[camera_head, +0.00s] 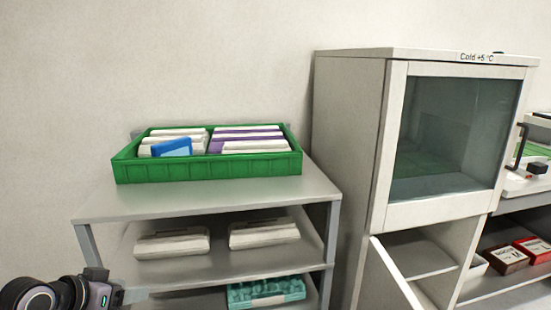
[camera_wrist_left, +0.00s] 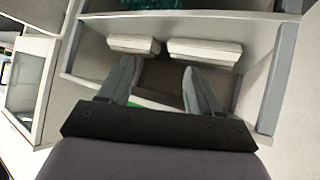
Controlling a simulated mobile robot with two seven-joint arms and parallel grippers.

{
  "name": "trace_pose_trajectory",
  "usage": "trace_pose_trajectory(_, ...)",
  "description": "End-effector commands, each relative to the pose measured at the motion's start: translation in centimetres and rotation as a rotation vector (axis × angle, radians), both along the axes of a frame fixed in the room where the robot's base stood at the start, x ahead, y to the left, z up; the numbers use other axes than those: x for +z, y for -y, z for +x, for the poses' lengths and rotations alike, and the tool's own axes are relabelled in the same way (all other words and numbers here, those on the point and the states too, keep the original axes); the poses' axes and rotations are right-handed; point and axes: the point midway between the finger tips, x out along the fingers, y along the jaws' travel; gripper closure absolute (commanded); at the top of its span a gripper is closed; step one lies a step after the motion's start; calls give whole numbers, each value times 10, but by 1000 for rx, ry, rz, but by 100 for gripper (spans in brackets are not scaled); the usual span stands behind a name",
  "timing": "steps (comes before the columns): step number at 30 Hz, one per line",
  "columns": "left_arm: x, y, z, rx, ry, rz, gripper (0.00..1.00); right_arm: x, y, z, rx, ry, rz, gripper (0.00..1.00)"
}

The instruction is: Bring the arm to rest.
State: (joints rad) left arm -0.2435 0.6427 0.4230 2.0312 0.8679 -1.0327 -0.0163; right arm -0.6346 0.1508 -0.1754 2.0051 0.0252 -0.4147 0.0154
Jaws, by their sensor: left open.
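My left gripper (camera_head: 140,295) comes in at the bottom left of the head view, in front of the lower part of the shelf rack. In the left wrist view its two fingers (camera_wrist_left: 160,85) are spread apart with nothing between them. They point toward the rack, where two pale egg cartons (camera_wrist_left: 205,51) lie on a shelf. My right gripper is in neither view.
A green crate (camera_head: 210,171) of cartons stands on the rack top (camera_head: 200,202). Pale cartons (camera_head: 172,244) and a teal carton (camera_head: 265,291) lie on shelves below. A cold cabinet (camera_head: 350,140) stands right, its lower door (camera_head: 390,280) open.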

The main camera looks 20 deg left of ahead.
Motion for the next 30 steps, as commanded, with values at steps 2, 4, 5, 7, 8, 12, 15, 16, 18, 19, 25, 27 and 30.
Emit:
trace_pose_trajectory(2,-45,27,-16,10,-40,14,36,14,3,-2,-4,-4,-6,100)
trace_pose_trajectory(4,-79,54,-33,1,-52,40,36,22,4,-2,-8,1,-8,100)
trace_pose_trajectory(5,-92,68,-42,-5,-55,50,36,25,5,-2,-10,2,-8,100)
trace_pose_trajectory(7,-116,103,-63,-32,-56,70,36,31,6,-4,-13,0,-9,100)
trace_pose_trajectory(8,-123,118,-72,-46,-52,76,36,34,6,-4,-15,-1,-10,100)
trace_pose_trajectory(12,-141,185,-108,-114,-18,94,36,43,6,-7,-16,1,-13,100)
trace_pose_trajectory(15,-142,218,-124,-152,9,97,36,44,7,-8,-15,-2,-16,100)
trace_pose_trajectory(16,-142,225,-127,-159,16,99,36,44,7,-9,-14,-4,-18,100)
trace_pose_trajectory(18,-142,235,-132,-172,27,99,36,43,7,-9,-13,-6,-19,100)
trace_pose_trajectory(19,-142,238,-132,-175,30,99,36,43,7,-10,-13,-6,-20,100)
trace_pose_trajectory(25,-143,240,-133,-179,34,102,36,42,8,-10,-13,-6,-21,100)
trace_pose_trajectory(27,-143,240,-133,-179,34,102,36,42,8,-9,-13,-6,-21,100)
trace_pose_trajectory(30,-143,239,-133,-179,34,102,36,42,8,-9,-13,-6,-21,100)
